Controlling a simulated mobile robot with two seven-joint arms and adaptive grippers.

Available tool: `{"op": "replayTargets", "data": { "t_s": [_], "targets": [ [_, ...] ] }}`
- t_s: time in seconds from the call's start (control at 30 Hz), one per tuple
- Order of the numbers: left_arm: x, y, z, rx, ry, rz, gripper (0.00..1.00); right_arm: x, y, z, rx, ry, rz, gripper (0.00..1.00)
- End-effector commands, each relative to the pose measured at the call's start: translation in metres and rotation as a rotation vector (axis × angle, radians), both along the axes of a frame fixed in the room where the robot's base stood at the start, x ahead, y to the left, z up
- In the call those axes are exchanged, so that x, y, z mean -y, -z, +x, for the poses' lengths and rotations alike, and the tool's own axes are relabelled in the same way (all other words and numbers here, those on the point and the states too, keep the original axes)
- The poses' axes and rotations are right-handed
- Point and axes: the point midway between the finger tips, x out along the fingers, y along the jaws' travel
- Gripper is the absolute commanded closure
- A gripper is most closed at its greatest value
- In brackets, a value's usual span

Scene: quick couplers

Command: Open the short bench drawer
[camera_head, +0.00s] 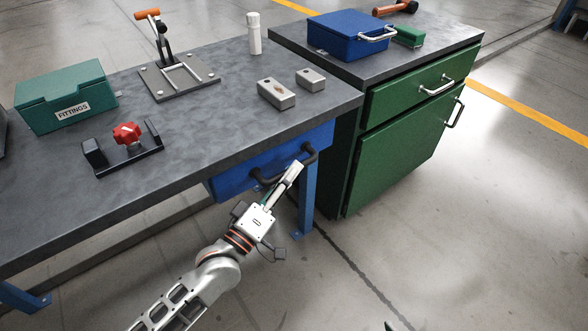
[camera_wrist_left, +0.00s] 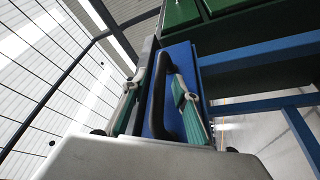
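The short bench drawer (camera_head: 231,185) has a blue front under the right end of the grey-topped bench. It looks shut, with no gap visible at the bench edge. Its black bar handle (camera_head: 268,180) also shows in the left wrist view (camera_wrist_left: 157,95). My left gripper (camera_head: 294,168) is at the handle. In the left wrist view its two teal-padded fingers stand apart, one on each side of the bar, with room between them and the bar. Only a small dark tip, possibly of my right gripper, shows at the bottom edge of the head view.
The benchtop holds a green fittings box (camera_head: 66,97), a red-knobbed fixture (camera_head: 126,135), a toggle clamp plate (camera_head: 180,78), two grey blocks (camera_head: 277,94) and a white bottle (camera_head: 254,34). A green cabinet (camera_head: 400,147) stands close right of the blue bench leg (camera_head: 306,205). Floor in front is clear.

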Motion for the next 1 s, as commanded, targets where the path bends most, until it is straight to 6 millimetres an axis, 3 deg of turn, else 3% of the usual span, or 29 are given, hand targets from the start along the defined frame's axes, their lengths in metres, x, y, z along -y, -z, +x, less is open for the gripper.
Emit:
{"op": "replayTargets", "data": {
  "t_s": [0.2, 0.47, 0.6, 0.87, 1.0],
  "targets": [
    [0.01, -0.002, 0.013, -0.002, 0.0, 0.0, 0.71, -0.003, -0.002, 0.001, 0.004, 0.001, 0.012, 0.61],
    [0.01, -0.004, 0.015, -0.001, 0.0, 0.001, 0.71, -0.003, -0.003, 0.002, 0.007, 0.0, 0.013, 0.61],
    [0.01, -0.003, 0.015, -0.001, 0.0, 0.002, 1.0, -0.003, -0.003, 0.002, 0.007, 0.0, 0.013, 0.61],
    [0.012, -0.004, 0.012, -0.001, 0.0, 0.002, 1.0, -0.003, -0.005, 0.003, 0.011, 0.001, 0.013, 0.61],
    [0.02, -0.007, 0.002, 0.002, 0.001, 0.002, 1.0, -0.001, -0.011, 0.007, 0.024, 0.001, 0.005, 0.61]
  ]
}}
